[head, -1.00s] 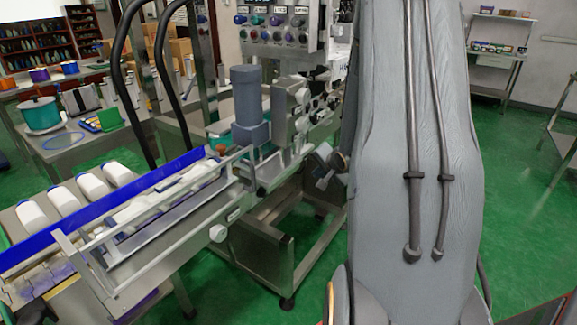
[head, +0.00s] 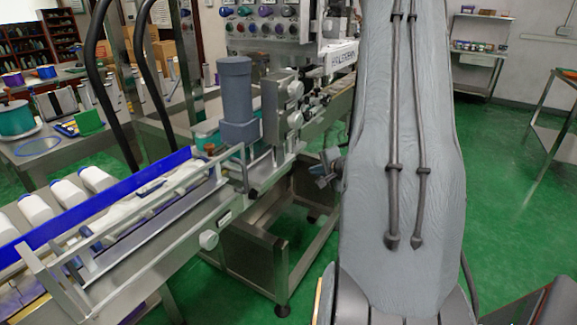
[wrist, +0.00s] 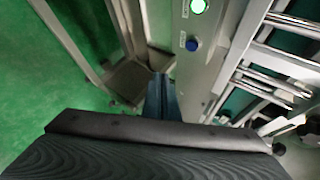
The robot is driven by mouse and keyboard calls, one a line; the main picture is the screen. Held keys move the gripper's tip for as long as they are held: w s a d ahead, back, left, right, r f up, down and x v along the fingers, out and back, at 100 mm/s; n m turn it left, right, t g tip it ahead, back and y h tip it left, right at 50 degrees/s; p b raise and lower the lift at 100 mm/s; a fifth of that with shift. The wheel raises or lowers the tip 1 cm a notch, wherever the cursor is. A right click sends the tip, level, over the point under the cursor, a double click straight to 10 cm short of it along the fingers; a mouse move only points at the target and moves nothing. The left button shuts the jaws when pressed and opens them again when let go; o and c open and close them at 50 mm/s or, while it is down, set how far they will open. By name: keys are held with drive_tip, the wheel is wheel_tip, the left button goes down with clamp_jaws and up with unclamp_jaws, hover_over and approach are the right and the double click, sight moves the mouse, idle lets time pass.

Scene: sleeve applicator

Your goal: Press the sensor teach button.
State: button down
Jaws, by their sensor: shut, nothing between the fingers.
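In the wrist view, a round blue button (wrist: 192,45) sits on a narrow grey panel (wrist: 186,75) of the machine. A lit green button (wrist: 198,7) is above it on the same panel, near the top edge. Small labels sit beside both, too small to read, so I cannot tell for sure which is the teach button. My gripper (wrist: 164,80) is shut and empty, its dark narrow fingers pointing forward, below and left of the blue button. It looks apart from the button. In the head view my arm link hides the area behind it.
The conveyor machine with a grey motor (head: 236,95) and blue rail (head: 105,197) stands to the left. A control panel (head: 262,22) with coloured buttons is at the top. Metal rails (wrist: 285,55) lie right of the panel. Green floor (head: 500,215) is open at right, before a steel table (head: 553,130).

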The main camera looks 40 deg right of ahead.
drive_tip(key=w+a+b, duration=0.1)
drive_tip(key=w+a, duration=0.1)
drive_tip(key=w, duration=0.4)
drive_tip(key=shift+a+b, duration=0.25)
drive_tip(key=shift+b, duration=0.05)
drive_tip(key=shift+w, duration=0.15)
idle(1.7)
drive_tip(key=shift+w+a+p, duration=0.15)
drive_tip(key=shift+w+p, duration=0.15)
drive_tip(key=shift+p, duration=0.05)
drive_tip(key=shift+w+a, duration=0.15)
drive_tip(key=shift+w, duration=0.25)
idle(0.7)
drive_tip(key=shift+s+p, duration=0.15)
drive_tip(key=shift+p, duration=0.15)
drive_tip(key=shift+s+d+p, duration=0.3)
drive_tip(key=shift+s+p, duration=0.3)
drive_tip(key=shift+s, duration=0.05)
